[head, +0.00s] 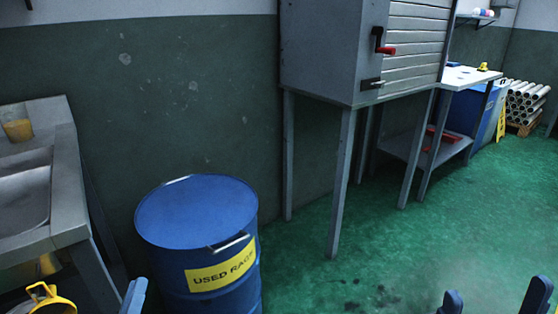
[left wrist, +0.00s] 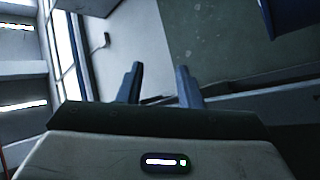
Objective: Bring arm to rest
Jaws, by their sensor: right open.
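My right gripper (head: 495,297) shows at the bottom right of the head view as two separated blue fingertips. It is open, with no object between the visible tips, low in front of the green floor. My left gripper (left wrist: 160,82) shows in the left wrist view with its two fingers apart and nothing between them. In the head view only a blue fingertip of it shows at the bottom edge, just left of the blue drum in the picture. Most of both arms is out of view.
A blue drum (head: 197,215) labelled "USED RAGS" stands at lower left, beside a metal sink bench (head: 68,200). A grey cabinet (head: 325,50) on legs stands against the wall. A white-topped table (head: 470,76) is farther right. The green floor (head: 400,250) is mostly clear.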

